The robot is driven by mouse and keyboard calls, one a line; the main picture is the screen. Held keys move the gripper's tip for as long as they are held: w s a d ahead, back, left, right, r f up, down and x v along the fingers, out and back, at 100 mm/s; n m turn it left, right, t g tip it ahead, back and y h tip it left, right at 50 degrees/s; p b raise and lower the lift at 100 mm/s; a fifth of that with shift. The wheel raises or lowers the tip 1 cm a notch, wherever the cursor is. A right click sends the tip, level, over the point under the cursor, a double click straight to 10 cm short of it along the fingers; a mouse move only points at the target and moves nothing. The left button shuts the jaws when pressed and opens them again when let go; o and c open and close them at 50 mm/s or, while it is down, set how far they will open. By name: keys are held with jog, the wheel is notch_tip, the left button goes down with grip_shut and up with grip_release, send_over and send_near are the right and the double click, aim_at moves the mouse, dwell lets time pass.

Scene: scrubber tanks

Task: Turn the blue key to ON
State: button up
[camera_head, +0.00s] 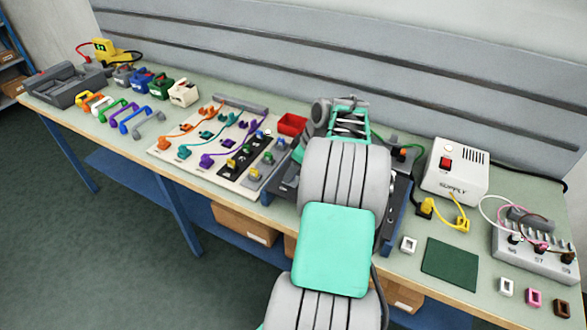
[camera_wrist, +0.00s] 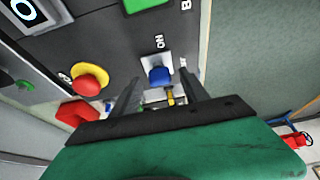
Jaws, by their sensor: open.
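In the wrist view the blue key (camera_wrist: 160,75) sits on a small white plate on a dark panel, with the word ON printed beside it. Another label to its right is too blurred to read. My gripper (camera_wrist: 160,80) is open, with one dark finger on each side of the blue key. I cannot tell whether either finger touches it. A yellow piece shows just below the key, between the fingers. In the head view my arm covers the panel's middle, and the blue key and fingertips cannot be made out.
A red and yellow button (camera_wrist: 90,80) is left of the left finger, near a red block (camera_wrist: 75,112). A display (camera_wrist: 22,10) is at top left. In the head view a white supply box (camera_head: 455,172) stands right of my arm, and a board with colored handles (camera_head: 210,150) lies left.

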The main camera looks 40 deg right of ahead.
jog(key=shift+w+f, duration=0.1)
jog(key=shift+f, duration=0.15)
jog(key=shift+c, duration=0.4)
grip_shut()
